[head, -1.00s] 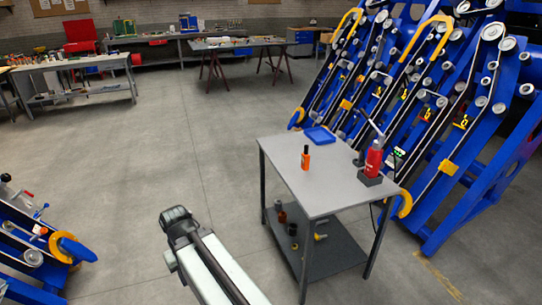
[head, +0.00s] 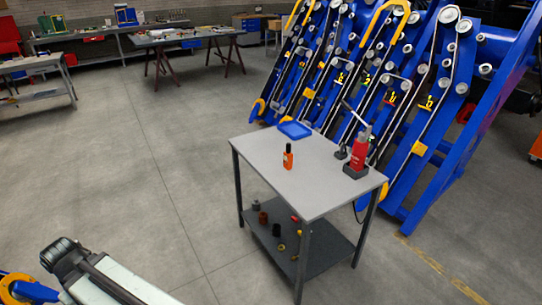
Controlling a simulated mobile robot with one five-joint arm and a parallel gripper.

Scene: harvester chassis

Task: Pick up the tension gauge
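A red upright device (head: 359,152) with a thin rod at its top stands in a dark base on the right part of the grey cart top (head: 262,165). It looks like the tension gauge, but no label is readable. A small orange bottle-like thing with a black top (head: 288,157) stands upright near the middle of the cart top. My arm shows at the lower left, with a dark end (head: 66,255) well apart from the cart. The fingers cannot be made out, and nothing is seen held.
A blue tray (head: 295,130) lies at the cart's back edge. Several small parts lie on the cart's lower shelf (head: 330,250). The blue harvester chassis (head: 440,110) with belts and pulleys stands close behind the cart. The floor (head: 150,190) left of the cart is open. Workbenches stand far back.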

